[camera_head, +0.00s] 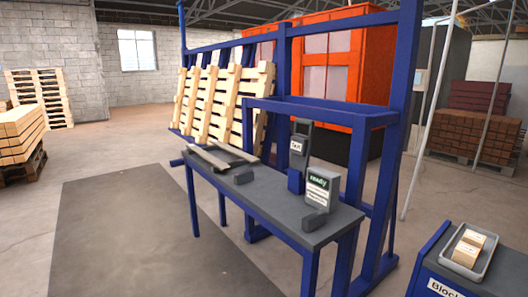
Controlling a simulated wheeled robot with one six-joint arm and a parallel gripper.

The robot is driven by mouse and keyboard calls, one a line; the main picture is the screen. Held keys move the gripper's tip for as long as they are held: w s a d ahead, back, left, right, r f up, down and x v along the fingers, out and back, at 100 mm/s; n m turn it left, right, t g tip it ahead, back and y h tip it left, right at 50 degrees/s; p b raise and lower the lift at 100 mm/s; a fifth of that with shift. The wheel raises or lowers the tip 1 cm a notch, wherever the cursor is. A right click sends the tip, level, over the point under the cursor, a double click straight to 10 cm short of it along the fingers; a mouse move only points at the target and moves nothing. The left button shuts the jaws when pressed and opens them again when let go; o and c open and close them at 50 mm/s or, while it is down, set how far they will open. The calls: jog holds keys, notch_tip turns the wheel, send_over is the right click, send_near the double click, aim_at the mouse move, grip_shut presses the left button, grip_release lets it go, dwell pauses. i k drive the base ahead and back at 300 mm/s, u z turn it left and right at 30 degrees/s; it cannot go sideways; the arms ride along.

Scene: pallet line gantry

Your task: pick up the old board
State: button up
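Two greyish, worn-looking boards lie on the far left end of the dark-topped bench (265,203). The left board (205,158) points toward the bench's front left. The right board (233,152) lies behind it, close to the leaning pallet. I cannot tell which of them is the old board. A pale wooden pallet (222,103) leans upright in the blue frame behind the bench. My gripper is not in view.
A blue bin (462,273) with a grey tray (483,260) of wooden blocks is at lower right. Stacked planks (22,135) stand at left. The floor mat (130,245) is clear.

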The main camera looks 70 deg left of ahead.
aim_at(251, 158)
jog(key=k, duration=0.45)
jog(key=u, duration=3.5)
jog(key=k, duration=1)
jog(key=z, duration=1)
jog(key=i, duration=1)
jog(key=u, duration=0.45)
jog(key=i, duration=1.3)
jog(key=u, duration=0.55)
jog(key=i, duration=2.05)
jog(key=z, duration=0.05)
